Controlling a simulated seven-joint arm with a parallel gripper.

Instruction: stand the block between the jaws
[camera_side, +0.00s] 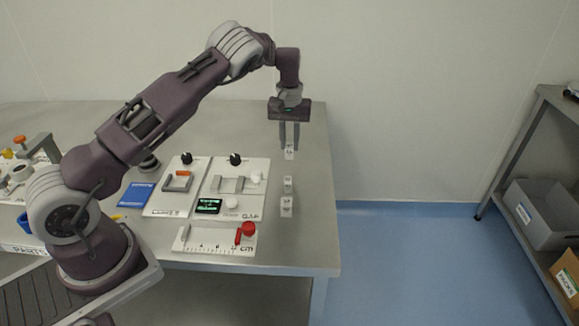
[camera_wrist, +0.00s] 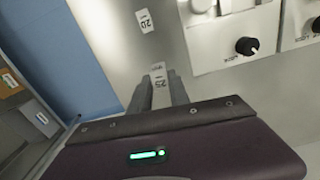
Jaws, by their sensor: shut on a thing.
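My gripper (camera_side: 289,148) points down over the far right part of the table, shut on a small white block (camera_side: 289,155). In the wrist view the block (camera_wrist: 159,84) sits between the two fingers (camera_wrist: 158,92) and bears the number 25. I cannot tell whether its lower end touches the table. The metal jaws (camera_side: 217,184) stand on the white board marked GAP (camera_side: 250,207), to the left of and nearer than my gripper. There is a space between them. Only part of the jaws shows at the top of the wrist view.
Two more white blocks, (camera_side: 288,184) and (camera_side: 286,206), stand right of the GAP board; one marked 20 (camera_wrist: 145,20) shows in the wrist view. A black knob (camera_side: 235,159) rises at the board's back. A ruler board (camera_side: 212,240) with a red piece (camera_side: 246,231) lies in front.

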